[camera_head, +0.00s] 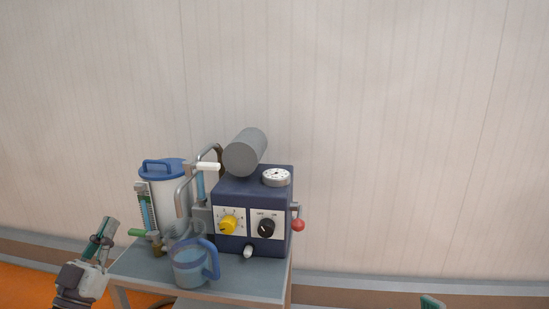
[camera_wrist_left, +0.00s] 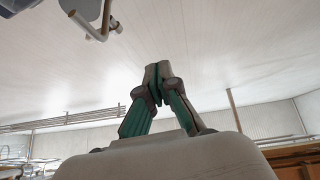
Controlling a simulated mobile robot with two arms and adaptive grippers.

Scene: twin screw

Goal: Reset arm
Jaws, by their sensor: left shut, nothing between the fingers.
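My left gripper (camera_head: 109,226) is at the lower left of the head view, left of the cart and apart from it, pointing up. It is shut and empty. In the left wrist view its fingertips (camera_wrist_left: 157,72) meet. Only a teal tip of my right gripper (camera_head: 432,301) shows at the bottom edge of the head view, right of the cart. The rest of it is hidden below the frame.
A grey cart (camera_head: 235,291) carries a dark blue machine (camera_head: 254,183) with knobs and a gauge, a clear jug (camera_head: 190,268) with a blue handle, and a white canister (camera_head: 172,201) with a blue lid. A pale wall (camera_head: 400,130) stands behind.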

